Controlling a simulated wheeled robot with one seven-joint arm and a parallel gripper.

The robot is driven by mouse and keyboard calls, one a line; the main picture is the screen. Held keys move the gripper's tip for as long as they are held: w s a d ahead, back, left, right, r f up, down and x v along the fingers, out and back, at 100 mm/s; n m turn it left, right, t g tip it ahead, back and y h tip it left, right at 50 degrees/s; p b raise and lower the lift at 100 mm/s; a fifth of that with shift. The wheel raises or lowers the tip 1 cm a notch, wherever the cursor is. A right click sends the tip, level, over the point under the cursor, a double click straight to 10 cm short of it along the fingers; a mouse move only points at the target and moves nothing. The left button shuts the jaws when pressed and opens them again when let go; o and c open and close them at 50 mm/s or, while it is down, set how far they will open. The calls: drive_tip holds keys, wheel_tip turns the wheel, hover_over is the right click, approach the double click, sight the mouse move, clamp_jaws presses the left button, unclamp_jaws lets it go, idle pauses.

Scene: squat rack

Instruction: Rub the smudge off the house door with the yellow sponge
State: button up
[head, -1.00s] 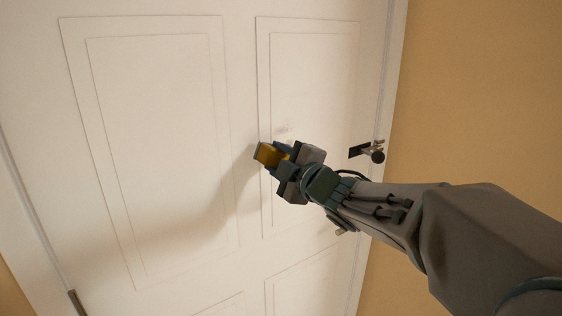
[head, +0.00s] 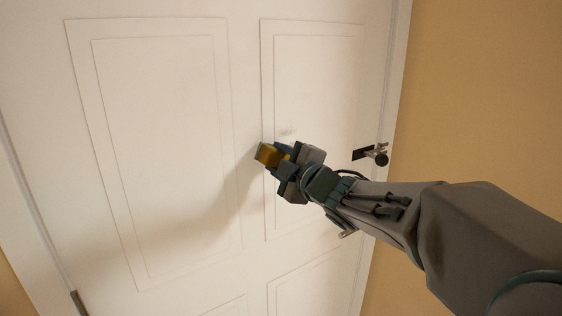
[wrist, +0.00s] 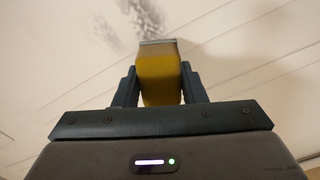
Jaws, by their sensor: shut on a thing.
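The white house door (head: 165,150) fills most of the head view. A faint grey smudge (head: 288,130) is on its right upper panel, just above my gripper in the picture. In the wrist view the smudge (wrist: 143,14) is a dark speckled patch at the top, with fainter specks to its left. My gripper (head: 274,157) is shut on the yellow sponge (head: 268,155). In the wrist view the sponge (wrist: 159,75) sits between both fingers, with a grey strip at its far end. I cannot tell whether the sponge touches the door.
A dark door handle (head: 372,154) sticks out at the door's right edge, to the right of my gripper. A tan wall (head: 480,90) lies to the right. A hinge (head: 78,302) shows at lower left. The left panels are clear.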

drive_tip(key=shift+w+a, duration=0.4)
drive_tip(key=shift+w, duration=0.15)
